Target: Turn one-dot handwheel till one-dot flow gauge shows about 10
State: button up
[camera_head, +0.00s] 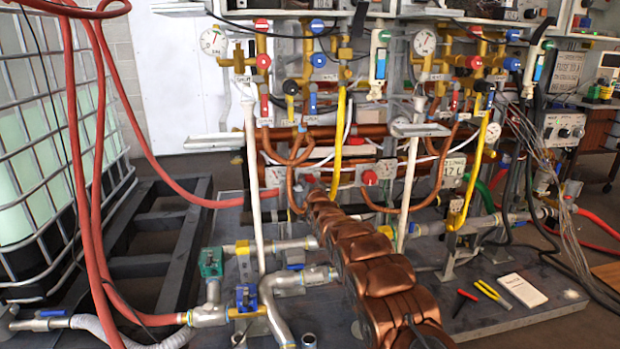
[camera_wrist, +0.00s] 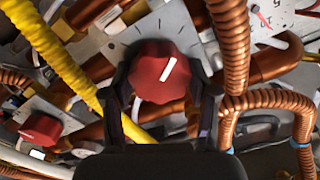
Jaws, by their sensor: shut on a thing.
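In the wrist view, a red lobed handwheel (camera_wrist: 158,72) with a white pointer line sits in front of a grey plate with tick marks. The line points to the upper right. My gripper (camera_wrist: 163,88) is shut on this handwheel, one dark finger on each side. A gauge face (camera_wrist: 262,18) with a red needle shows partly at the upper right; its reading is not clear. No dot marks are legible, so I cannot tell which handwheel or gauge is the one-dot one. In the head view my arm hides most of the gripper.
A second red handwheel (camera_wrist: 42,128) shows at the lower left of the wrist view. Copper pipes (camera_wrist: 270,68) and a yellow hose (camera_wrist: 50,50) run close around my gripper. In the head view, pliers (camera_head: 493,295) and a white booklet (camera_head: 522,290) lie on the grey platform.

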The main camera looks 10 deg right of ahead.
jog(key=n+p, duration=0.2)
jog(key=n, duration=0.3)
jog(key=shift+a+r+n, duration=0.1)
jog(key=shift+a+n, duration=0.05)
jog(key=shift+n, duration=0.15)
jog(key=n+p, duration=0.2)
jog(key=n, duration=0.3)
jog(key=shift+a, duration=0.15)
jog(key=n+p, duration=0.1)
jog(key=n, duration=0.5)
jog(key=shift+a+p, duration=0.1)
jog(key=shift+p, duration=0.25)
jog(key=n, duration=0.1)
jog(key=n+p, duration=0.1)
jog(key=n, duration=0.1)
jog(key=n+p, duration=0.1)
jog(key=n, duration=0.1)
jog(key=shift+f, duration=0.3)
jog(key=shift+n, duration=0.3)
jog(key=o, duration=1.2)
jog(key=shift+c, duration=0.2)
jog(key=shift+s, duration=0.15)
